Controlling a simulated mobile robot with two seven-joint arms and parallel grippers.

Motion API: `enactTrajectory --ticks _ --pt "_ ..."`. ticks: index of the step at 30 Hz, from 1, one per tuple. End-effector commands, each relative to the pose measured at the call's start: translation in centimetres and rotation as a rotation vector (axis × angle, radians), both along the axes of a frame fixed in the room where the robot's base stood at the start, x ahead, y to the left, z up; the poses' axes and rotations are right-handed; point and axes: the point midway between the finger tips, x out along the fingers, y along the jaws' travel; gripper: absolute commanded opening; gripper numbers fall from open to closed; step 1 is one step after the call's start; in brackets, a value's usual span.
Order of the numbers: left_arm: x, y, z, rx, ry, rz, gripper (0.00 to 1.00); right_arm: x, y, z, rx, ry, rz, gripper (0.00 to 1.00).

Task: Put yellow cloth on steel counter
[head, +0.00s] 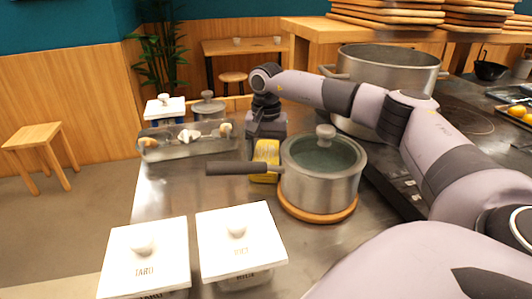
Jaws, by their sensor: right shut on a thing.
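The yellow cloth (267,150) is behind the black handle of a lidded pot, which hides part of it. It is at or just above the steel counter (185,190); I cannot tell if it touches. My right arm reaches over from the right, and its gripper (265,138) points down at the cloth, shut on it. The fingertips are partly hidden. My left gripper is not in view.
The lidded steel pot (318,185) stands on a round wooden board (320,215), close to my right gripper. A topping tray (190,147) and lidded containers stand behind left. Two white-lidded boxes (240,237) (145,255) are in front. A large pot (390,65) stands behind my right arm.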

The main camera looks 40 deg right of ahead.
Motion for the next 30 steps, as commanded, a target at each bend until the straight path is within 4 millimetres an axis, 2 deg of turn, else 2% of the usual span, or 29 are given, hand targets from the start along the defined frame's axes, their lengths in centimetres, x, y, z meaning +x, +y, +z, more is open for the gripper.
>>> enactTrajectory --ticks 2,3,4,5,13,17,30 --pt "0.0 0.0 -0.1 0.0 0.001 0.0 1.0 0.0 0.0 -0.3 0.0 0.0 0.0 0.31" --pt "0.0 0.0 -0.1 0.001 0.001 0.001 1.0 0.0 0.0 -0.2 0.0 0.0 0.0 0.86" --pt "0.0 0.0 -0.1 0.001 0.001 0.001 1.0 0.0 0.0 -0.2 0.0 0.0 0.0 0.96" --pt "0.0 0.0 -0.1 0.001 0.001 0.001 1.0 0.0 0.0 -0.2 0.0 0.0 0.0 0.99" --pt "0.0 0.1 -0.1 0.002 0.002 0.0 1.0 0.0 0.0 -0.1 0.0 0.0 0.0 0.99" --pt "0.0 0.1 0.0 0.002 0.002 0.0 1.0 0.0 0.0 0.8 0.0 0.0 0.0 0.99" --pt "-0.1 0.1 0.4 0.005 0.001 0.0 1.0 0.0 0.0 9.6 0.0 -0.003 0.001 0.99"
